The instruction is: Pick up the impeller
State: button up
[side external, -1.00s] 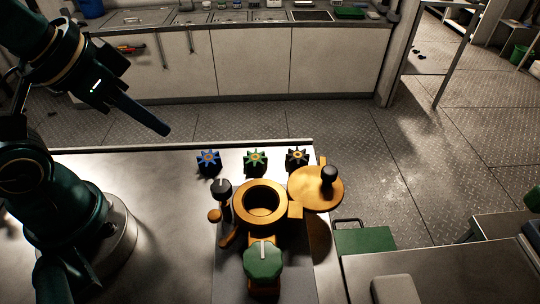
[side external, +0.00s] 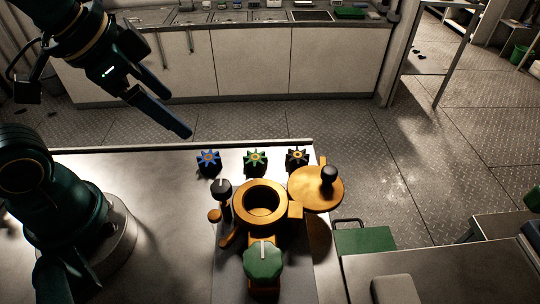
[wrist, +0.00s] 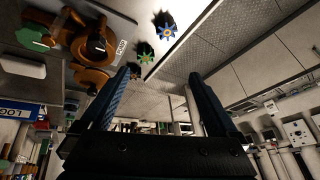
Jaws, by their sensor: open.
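Three star-shaped impellers stand in a row near the far edge of the bench in the side view: a blue one (side external: 208,160), a green one (side external: 255,159) and a black one (side external: 297,158), each with an orange or yellow centre. My gripper (side external: 178,114) is open and empty, above and left of the blue impeller, apart from all three. In the wrist view, the blue impeller (wrist: 165,27) and green impeller (wrist: 146,55) show beyond the fingers (wrist: 162,74); the black one is mostly hidden by a finger.
An orange ring-shaped housing (side external: 240,207) stands in front of the impellers, with a small black knob (side external: 221,187) beside it and a green knob (side external: 263,261) nearer. An orange round cover (side external: 309,197) with a black handle sits right of it. The bench left of these (side external: 165,210) is clear.

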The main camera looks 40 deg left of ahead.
jog(key=w+a+f+m+g, duration=0.1)
jog(key=w+f+m+g, duration=0.15)
jog(key=w+f, duration=0.2)
jog(key=m+g, duration=0.2)
jog(key=g, duration=0.1)
send_over(210, 157)
jog(key=shift+n, duration=0.25)
notch_tip(210, 157, down, 6)
jog(key=shift+w+r, duration=0.1)
jog(key=shift+f, duration=2.7)
jog(key=c, duration=1.5)
